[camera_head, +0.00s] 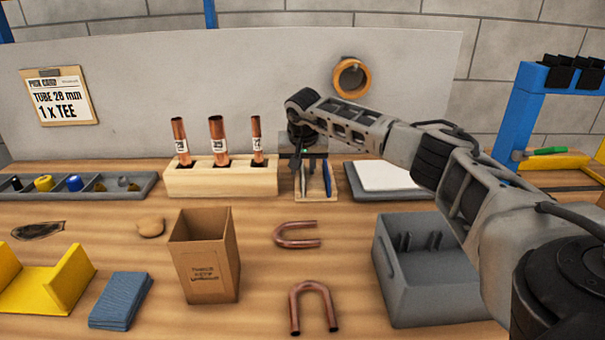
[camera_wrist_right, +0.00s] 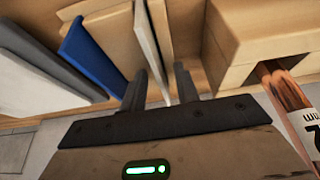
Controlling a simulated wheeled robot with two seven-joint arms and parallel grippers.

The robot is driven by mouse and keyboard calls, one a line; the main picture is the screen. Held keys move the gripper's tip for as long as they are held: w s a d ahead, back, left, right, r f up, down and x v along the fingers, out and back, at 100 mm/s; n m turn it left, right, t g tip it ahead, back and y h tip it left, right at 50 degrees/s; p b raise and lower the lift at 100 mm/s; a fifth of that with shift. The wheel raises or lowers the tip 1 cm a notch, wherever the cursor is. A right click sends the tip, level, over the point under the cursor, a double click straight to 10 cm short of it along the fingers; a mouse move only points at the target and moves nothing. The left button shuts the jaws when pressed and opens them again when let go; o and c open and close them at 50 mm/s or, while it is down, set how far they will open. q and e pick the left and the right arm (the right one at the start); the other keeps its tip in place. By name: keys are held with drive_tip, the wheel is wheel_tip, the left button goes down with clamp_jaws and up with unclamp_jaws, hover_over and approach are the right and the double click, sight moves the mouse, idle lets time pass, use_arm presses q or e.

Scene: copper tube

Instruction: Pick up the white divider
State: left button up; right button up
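The white divider (camera_wrist_right: 147,40) stands on edge in a small wooden rack (camera_head: 316,196), next to a blue divider (camera_wrist_right: 90,55). In the head view the white divider (camera_head: 304,184) shows as a thin pale edge below my right gripper (camera_head: 308,166), and the blue divider (camera_head: 327,178) is to its right. In the right wrist view my right gripper (camera_wrist_right: 162,85) is open, with a finger on each side of the lower end of the white divider. I cannot tell whether either finger touches it. My left gripper is not in view.
A wooden block (camera_head: 220,182) with three copper tubes stands just left of the rack. A grey tray with a white pad (camera_head: 385,175) is close on the right. A grey bin (camera_head: 425,285), a cardboard box (camera_head: 205,262) and copper bends (camera_head: 314,300) are in front.

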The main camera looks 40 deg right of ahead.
clamp_jaws()
drive_tip(key=shift+r, duration=0.15)
